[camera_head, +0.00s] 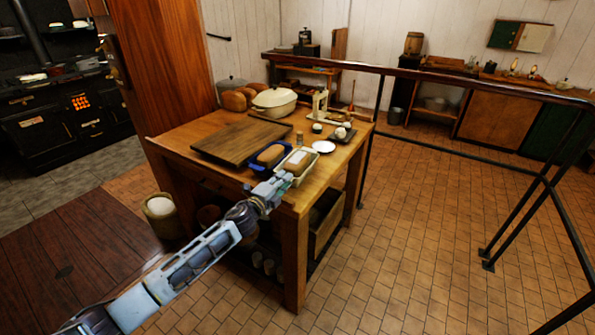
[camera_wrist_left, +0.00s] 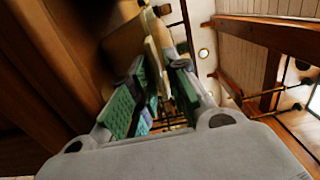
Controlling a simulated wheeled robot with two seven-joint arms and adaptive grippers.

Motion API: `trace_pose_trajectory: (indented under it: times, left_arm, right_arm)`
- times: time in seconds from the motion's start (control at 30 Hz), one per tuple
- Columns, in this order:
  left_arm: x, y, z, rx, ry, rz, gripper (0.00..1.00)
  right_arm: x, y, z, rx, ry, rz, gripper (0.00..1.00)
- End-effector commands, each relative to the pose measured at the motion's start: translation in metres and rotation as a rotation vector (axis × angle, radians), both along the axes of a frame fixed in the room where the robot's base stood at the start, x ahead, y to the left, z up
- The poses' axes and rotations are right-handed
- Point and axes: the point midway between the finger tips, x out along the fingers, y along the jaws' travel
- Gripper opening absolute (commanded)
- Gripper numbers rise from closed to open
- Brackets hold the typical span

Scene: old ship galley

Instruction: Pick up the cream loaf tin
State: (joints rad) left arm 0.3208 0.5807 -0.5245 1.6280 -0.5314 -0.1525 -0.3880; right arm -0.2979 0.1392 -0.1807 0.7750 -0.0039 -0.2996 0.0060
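The cream loaf tin (camera_head: 299,161) stands near the front right of the wooden table, with a brown loaf in it. My left gripper (camera_head: 282,181) is at the tin's near end, close above the table edge. In the left wrist view, the two green-padded fingers (camera_wrist_left: 163,82) are apart, and a cream strip (camera_wrist_left: 154,55), seemingly the tin's wall, shows near their tips. I cannot tell whether they touch it. The gripper hides part of the tin's near end in the head view. My right gripper is not in view.
A blue loaf tin (camera_head: 259,164) with bread stands close to the left of the cream one. Floor to the right is clear up to a railing.

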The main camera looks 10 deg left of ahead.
Motion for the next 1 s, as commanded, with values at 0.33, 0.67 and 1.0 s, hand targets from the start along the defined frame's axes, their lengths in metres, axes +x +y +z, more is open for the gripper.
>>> trace_pose_trajectory:
  times: [0.33,0.67,1.0]
  left_arm:
    - [0.0,0.0,0.0,0.0,0.0,0.0,0.0]
    - [0.0,0.0,0.002,0.0,-0.004,-0.001,0.0]
    - [0.001,0.001,0.014,0.001,-0.004,0.0,0.0]
  right_arm:
    - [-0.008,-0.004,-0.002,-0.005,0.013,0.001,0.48]
    - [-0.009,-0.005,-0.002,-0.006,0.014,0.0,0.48]
    - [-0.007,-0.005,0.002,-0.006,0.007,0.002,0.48]
